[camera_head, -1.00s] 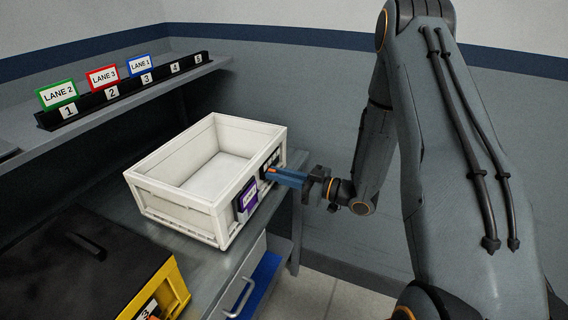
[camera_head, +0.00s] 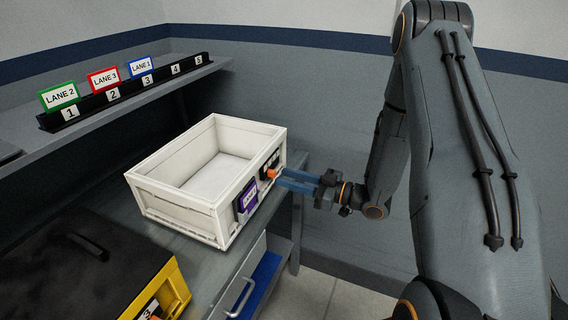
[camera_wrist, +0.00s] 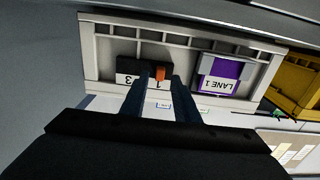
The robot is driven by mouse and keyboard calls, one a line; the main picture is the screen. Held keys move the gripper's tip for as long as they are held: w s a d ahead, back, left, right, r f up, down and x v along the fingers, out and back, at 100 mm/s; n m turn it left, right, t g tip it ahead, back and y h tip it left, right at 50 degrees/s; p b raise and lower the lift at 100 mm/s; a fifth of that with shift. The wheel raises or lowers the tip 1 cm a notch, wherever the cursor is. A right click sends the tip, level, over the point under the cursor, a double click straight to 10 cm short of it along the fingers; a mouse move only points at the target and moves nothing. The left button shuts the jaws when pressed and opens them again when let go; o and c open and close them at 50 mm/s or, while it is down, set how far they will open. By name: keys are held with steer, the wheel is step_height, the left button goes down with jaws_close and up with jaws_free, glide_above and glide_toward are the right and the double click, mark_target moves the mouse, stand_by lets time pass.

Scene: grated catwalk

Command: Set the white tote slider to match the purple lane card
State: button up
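The white tote (camera_head: 180,212) stands on the grey bench. Its near side carries a purple card (camera_head: 247,196), which reads LANE 1 upside down in the wrist view (camera_wrist: 222,76). Beside the card is a black slider plate (camera_wrist: 128,68) with an orange knob (camera_wrist: 160,73). In the wrist view the knob is at the plate's end by the 1, nearest the card; the 3 is at the far end. The knob also shows in the head view (camera_head: 272,174). My gripper (camera_wrist: 162,92) is open, its blue fingers apart and just short of the knob, holding nothing.
A shelf rack (camera_head: 130,90) holds green LANE 2, red LANE 3 and blue LANE 1 cards over slots 1, 2 and 3; slots 4 and 5 are bare. A yellow case with a black lid (camera_head: 90,255) sits at the front left.

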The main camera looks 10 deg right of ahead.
steer(key=v, duration=0.3)
steer(key=shift+s+d+p, duration=0.1)
steer(key=shift+d+p, duration=0.05)
steer(key=shift+p, duration=0.15)
steer(key=w+d+m+h+b, duration=0.1)
steer(key=w+d+m+h, duration=0.1)
steer(key=w+h, duration=0.5)
steer(key=s+r+m+g+h+b, duration=0.1)
steer(key=s+r+m+g+h, duration=0.1)
steer(key=s, duration=1)
steer(key=s+a+r+m+g+h+b, duration=0.1)
steer(key=s+m+g+h, duration=0.4)
steer(key=s, duration=0.8)
steer(key=shift+a+r+m+g+h+b, duration=0.3)
steer(key=shift+r+m+g+b, duration=0.15)
steer(key=shift+m+g, duration=0.55)
